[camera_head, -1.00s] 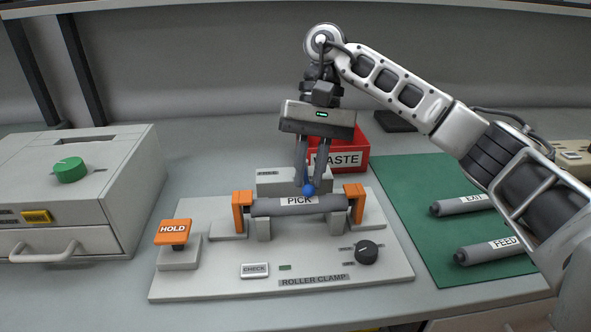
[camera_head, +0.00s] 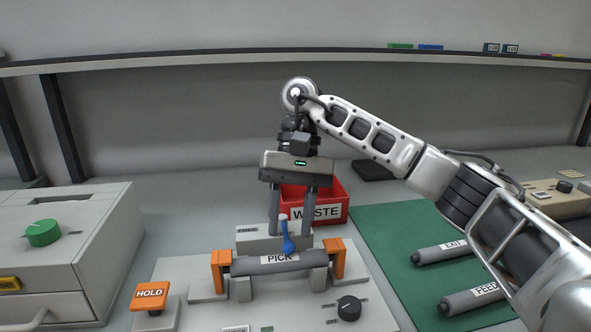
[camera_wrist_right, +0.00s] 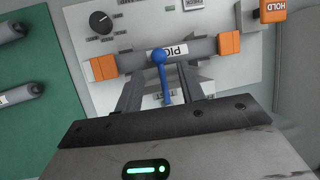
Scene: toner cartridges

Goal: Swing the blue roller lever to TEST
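The blue roller lever (camera_head: 288,242) has a ball knob and a thin stem. It stands at the middle of the roller clamp, by the grey roller marked PICK (camera_head: 262,262). In the right wrist view, the blue lever (camera_wrist_right: 160,58) lies between the two fingers. My right gripper (camera_head: 291,236) is open, pointing down, with one finger on each side of the lever and a gap to both. A grey block (camera_head: 262,243) behind the roller carries a small label that I cannot read clearly. My left gripper is not in view.
Orange end clamps (camera_head: 335,259) flank the roller. An orange HOLD button (camera_head: 150,295) and a black knob (camera_head: 349,308) are on the base. A red WASTE bin (camera_head: 335,202) stands close behind. The EXIT (camera_head: 440,253) and FEED (camera_head: 472,300) rollers lie on a green mat at right.

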